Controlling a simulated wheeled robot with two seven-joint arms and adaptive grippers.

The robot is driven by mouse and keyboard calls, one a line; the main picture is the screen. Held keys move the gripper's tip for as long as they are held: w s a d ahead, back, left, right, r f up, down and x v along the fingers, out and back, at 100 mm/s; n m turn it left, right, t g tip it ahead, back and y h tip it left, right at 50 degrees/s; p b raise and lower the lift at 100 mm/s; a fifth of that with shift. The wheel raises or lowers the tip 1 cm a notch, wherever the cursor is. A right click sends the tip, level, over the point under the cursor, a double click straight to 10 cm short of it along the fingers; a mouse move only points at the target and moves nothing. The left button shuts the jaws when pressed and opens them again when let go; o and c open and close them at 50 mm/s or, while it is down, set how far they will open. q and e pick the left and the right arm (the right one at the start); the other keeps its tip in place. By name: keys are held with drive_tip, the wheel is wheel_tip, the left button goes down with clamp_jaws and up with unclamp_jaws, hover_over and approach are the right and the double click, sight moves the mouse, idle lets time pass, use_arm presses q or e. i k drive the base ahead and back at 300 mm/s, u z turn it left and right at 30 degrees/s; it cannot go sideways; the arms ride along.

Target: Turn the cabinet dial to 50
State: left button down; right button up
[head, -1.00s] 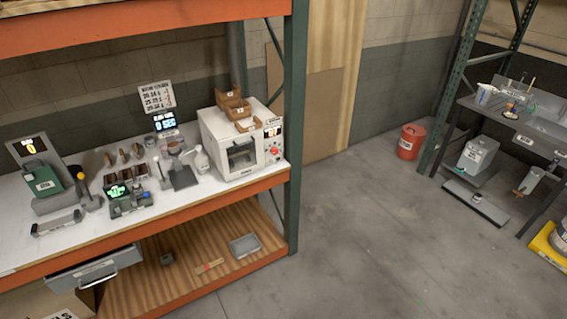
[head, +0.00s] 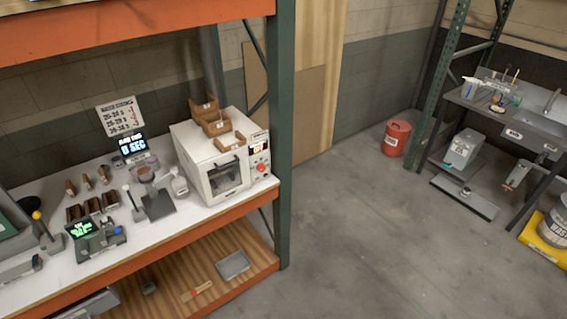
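The cabinet (head: 213,158) is a white box with a dark front window, standing at the right end of the white bench. Its control panel on the right of the front has a small lit display (head: 257,149) and a red dial (head: 261,167). The digits on the display are too small to read with certainty. Neither of my grippers is in the head view.
Small wooden bins (head: 216,126) sit on top of the cabinet. A green rack post (head: 286,140) stands just right of it. A stand (head: 154,197) and a white bottle (head: 180,182) are to its left. Open concrete floor (head: 350,240) lies to the right.

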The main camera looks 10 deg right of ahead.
sight(260, 168)
drive_tip(key=u, duration=0.2)
drive_tip(key=i, duration=0.95)
drive_tip(key=u, duration=0.5)
